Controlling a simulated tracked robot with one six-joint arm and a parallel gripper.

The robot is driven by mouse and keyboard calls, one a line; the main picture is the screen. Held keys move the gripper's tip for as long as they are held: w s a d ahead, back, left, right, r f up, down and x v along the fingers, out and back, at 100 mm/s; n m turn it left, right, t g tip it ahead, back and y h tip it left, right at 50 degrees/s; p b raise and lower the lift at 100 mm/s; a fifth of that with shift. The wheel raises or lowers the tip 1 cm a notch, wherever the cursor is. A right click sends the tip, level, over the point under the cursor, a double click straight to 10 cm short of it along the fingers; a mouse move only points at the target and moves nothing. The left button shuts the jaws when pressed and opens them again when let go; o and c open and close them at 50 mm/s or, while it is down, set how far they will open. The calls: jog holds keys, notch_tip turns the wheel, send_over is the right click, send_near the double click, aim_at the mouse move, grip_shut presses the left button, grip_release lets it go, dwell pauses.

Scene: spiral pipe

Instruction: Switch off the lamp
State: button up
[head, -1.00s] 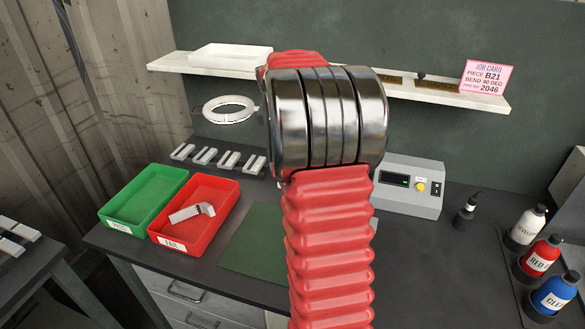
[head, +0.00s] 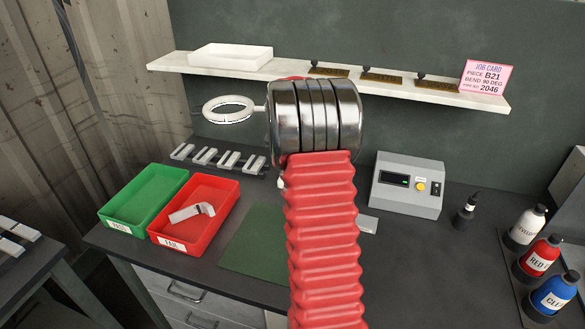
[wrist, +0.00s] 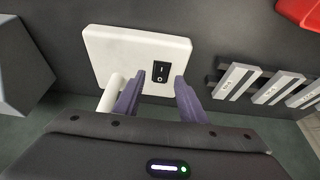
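The ring lamp's white ring (head: 228,109) hangs left of my arm in the head view; I cannot tell if it is lit. In the wrist view, its white square base (wrist: 120,45) bears a black rocker switch (wrist: 161,72), with a white post (wrist: 111,94) at the base's near left. My gripper (wrist: 160,76) is open, with two purple fingers apart over the base, one on each side of the switch. I cannot tell whether they touch the base. In the head view, my red arm hides the gripper and most of the base.
A green tray (head: 115,218) and a red tray (head: 229,207) stand to the left, the red one holding a metal piece (head: 190,212). Grey blocks (head: 218,158) lie behind. A grey control box (head: 408,190) and several bottles stand to the right. A shelf (head: 300,73) runs above.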

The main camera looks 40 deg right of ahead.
jog(key=shift+x, duration=1.25)
jog(key=shift+c, duration=0.4)
grip_shut()
